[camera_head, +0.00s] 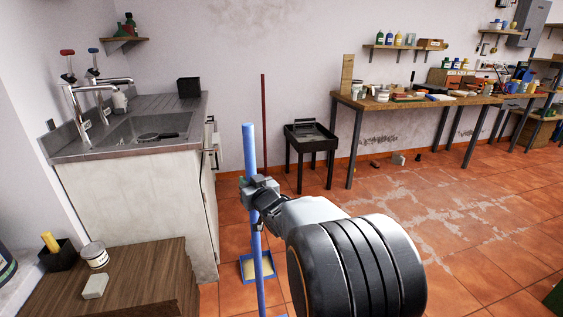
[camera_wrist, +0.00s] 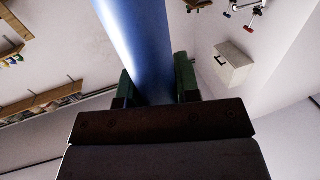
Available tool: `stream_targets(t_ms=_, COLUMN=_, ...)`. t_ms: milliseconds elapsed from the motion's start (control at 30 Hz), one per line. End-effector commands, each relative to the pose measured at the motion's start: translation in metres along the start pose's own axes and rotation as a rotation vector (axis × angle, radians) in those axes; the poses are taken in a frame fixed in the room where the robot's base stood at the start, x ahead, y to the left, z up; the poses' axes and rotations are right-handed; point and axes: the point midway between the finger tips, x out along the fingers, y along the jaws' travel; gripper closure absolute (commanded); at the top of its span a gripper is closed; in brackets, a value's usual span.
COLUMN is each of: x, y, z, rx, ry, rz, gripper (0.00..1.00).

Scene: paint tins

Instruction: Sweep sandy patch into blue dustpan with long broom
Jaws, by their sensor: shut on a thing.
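My gripper (camera_head: 256,191) is shut on the blue handle (camera_head: 249,150) of the long broom, which stands nearly upright in front of me. In the wrist view the handle (camera_wrist: 145,40) runs between the green fingers of my gripper (camera_wrist: 157,86). The broom's lower end runs to the bottom edge of the head view, where bits of blue show; its bristles are out of sight. A blue dustpan (camera_head: 246,271) lies on the tiles behind the handle, with something pale sandy-yellow inside its rim. I cannot make out a separate sandy patch on the floor.
A sink cabinet (camera_head: 140,215) stands at left and a wooden table (camera_head: 140,280) at the near left. A dark stand (camera_head: 310,142) and a thin dark red pole (camera_head: 264,110) are by the wall. A workbench (camera_head: 400,103) stands behind. The pale-stained tile floor at right is mostly open.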

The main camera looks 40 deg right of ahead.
Motion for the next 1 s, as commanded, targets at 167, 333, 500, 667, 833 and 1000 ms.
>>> stream_targets(t_ms=167, x=0.000, y=-0.003, z=-0.030, rx=0.001, ry=0.008, rz=-0.007, gripper=1.00)
stream_targets(t_ms=333, x=0.000, y=-0.006, z=-0.040, rx=0.000, ry=0.008, rz=-0.012, gripper=1.00)
stream_targets(t_ms=500, x=0.001, y=-0.007, z=-0.041, rx=0.000, ry=0.008, rz=-0.015, gripper=1.00)
stream_targets(t_ms=667, x=0.001, y=-0.007, z=-0.041, rx=0.000, ry=0.009, rz=-0.015, gripper=1.00)
stream_targets(t_ms=833, x=0.001, y=-0.007, z=-0.041, rx=0.000, ry=0.009, rz=-0.014, gripper=1.00)
stream_targets(t_ms=1000, x=0.001, y=-0.007, z=-0.041, rx=0.000, ry=0.009, rz=-0.014, gripper=1.00)
